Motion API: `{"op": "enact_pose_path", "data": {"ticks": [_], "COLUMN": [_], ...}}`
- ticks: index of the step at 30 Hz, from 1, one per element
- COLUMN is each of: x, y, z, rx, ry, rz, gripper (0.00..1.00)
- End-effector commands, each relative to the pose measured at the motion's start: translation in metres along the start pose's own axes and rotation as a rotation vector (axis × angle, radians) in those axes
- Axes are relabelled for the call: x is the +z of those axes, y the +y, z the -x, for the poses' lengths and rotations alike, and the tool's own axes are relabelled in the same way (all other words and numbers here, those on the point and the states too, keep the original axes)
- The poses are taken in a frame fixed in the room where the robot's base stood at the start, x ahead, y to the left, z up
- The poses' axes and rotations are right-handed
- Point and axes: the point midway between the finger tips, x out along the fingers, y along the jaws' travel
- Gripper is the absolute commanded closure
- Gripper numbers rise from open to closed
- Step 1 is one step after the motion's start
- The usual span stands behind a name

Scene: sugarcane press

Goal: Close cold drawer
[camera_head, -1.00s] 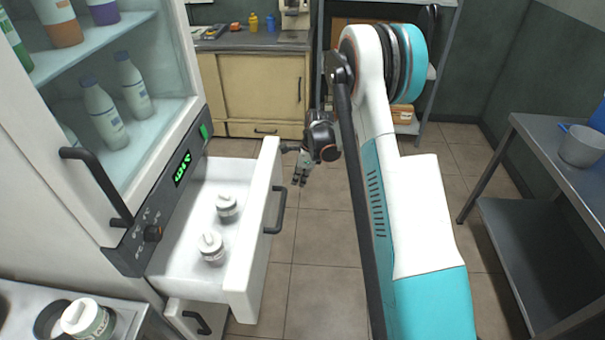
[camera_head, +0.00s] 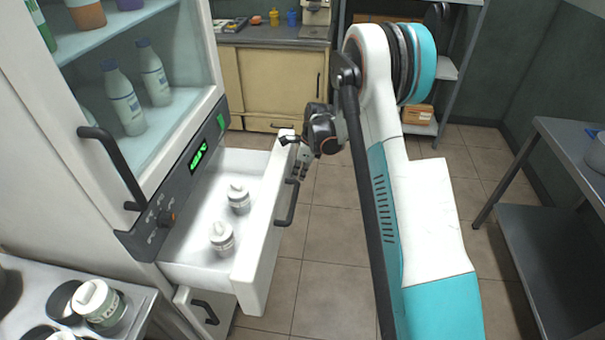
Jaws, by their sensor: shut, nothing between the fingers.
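The cold drawer (camera_head: 262,245) is a white drawer pulled out from under the glass-doored fridge (camera_head: 160,190). It has a dark bar handle (camera_head: 289,203) on its front. Two small white-lidded jars, a front one (camera_head: 222,240) and a rear one (camera_head: 239,200), stand inside it. My gripper (camera_head: 302,176) is shut and empty at the far end of the drawer front, on its outer side, just beyond the handle. It looks very close to the front; I cannot tell whether it touches.
A lower drawer (camera_head: 203,308) with a dark handle sits below, slightly out. A metal counter with jars (camera_head: 98,304) is at bottom left. A steel table (camera_head: 560,225) stands at right. Tiled floor (camera_head: 325,260) lies clear before the drawer.

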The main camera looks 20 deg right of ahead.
Motion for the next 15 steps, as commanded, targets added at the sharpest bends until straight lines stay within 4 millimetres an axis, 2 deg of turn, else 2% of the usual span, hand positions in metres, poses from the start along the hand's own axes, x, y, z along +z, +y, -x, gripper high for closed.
{"op": "enact_pose_path", "data": {"ticks": [15], "x": [0.114], "y": [0.001], "z": [-0.028], "rx": [0.001], "ry": [-0.002], "rz": [0.006], "gripper": [1.00]}}
